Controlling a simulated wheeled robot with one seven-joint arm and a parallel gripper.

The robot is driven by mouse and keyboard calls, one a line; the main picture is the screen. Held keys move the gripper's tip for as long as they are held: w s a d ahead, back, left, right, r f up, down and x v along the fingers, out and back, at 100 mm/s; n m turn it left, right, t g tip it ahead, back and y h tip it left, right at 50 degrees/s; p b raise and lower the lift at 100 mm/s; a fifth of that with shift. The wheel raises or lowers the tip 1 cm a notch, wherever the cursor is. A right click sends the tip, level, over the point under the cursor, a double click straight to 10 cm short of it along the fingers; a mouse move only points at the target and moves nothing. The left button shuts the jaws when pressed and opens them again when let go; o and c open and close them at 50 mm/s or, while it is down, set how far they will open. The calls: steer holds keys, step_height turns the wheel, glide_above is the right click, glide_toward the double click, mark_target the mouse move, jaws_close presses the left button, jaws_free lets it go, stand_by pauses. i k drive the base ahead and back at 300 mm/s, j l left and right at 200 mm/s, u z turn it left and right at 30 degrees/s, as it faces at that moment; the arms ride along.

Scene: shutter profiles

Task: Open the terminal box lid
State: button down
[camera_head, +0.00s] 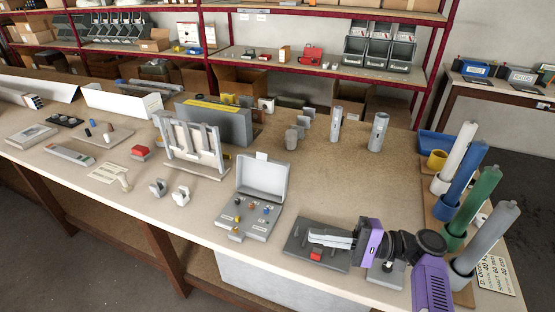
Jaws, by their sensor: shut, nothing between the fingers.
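The terminal box (247,222) is a grey box on the near side of the bench, with small coloured knobs or terminals on its face. Its lid (262,178) stands raised at the back of the box, tilted up, with its hollow inner side facing the camera. My gripper (311,237) is to the right of the box, apart from it, pointing left. Its pale fingers are shut and empty above a dark plate (300,248) that has a red block (316,256) on it.
Grey, green, blue and white cylinders stand in a holder at the right, near my arm. A white slotted frame (190,150) stands left of the box, behind two small grey clips.

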mark_target(259, 175)
steer(key=i, duration=1.3)
